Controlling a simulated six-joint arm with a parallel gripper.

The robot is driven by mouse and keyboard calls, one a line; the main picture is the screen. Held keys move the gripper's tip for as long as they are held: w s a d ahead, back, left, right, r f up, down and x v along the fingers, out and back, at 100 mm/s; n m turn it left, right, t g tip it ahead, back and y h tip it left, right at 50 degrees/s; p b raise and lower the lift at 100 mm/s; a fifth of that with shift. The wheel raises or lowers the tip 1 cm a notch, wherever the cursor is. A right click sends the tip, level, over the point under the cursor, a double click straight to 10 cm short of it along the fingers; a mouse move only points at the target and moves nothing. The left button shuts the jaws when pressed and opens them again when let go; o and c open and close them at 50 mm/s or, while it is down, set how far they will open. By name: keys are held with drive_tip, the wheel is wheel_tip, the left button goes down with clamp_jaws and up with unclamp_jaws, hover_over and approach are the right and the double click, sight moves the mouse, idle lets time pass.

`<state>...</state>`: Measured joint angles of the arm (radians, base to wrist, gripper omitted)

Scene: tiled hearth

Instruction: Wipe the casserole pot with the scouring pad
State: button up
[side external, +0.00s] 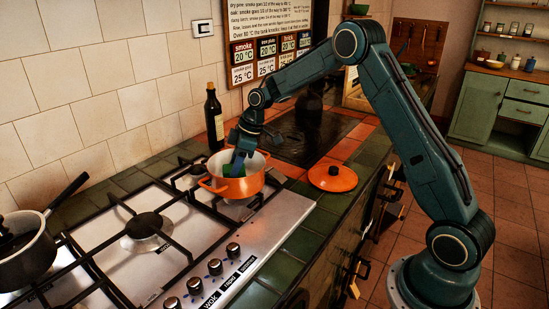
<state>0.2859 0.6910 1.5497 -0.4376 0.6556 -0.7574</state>
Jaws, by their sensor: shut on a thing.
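The orange casserole pot (233,187) stands on the rear right burner of the gas stove, its lid off and its pale inside showing. My gripper (238,163) points down into the pot's opening and is shut on the scouring pad (228,170), a small green thing mostly hidden by the fingers and the pot's rim. The pad is inside the pot; I cannot tell whether it touches the pot's wall or bottom.
The orange lid (333,177) lies on the tiles right of the stove. A dark bottle (214,120) stands by the wall behind the pot. A dark saucepan (28,250) with a long handle sits at the stove's left. Stove knobs (214,266) line the front edge.

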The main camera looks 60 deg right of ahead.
drive_tip(key=shift+f, duration=0.85)
drive_tip(key=shift+d+f, duration=0.25)
drive_tip(key=shift+f, duration=0.6)
drive_tip(key=shift+d, duration=1.55)
drive_tip(key=shift+a, duration=1.85)
drive_tip(key=shift+w, duration=0.8)
drive_tip(key=shift+d, duration=1.95)
drive_tip(key=shift+a, duration=2)
drive_tip(key=shift+d+r, duration=0.1)
drive_tip(key=shift+r, duration=4)
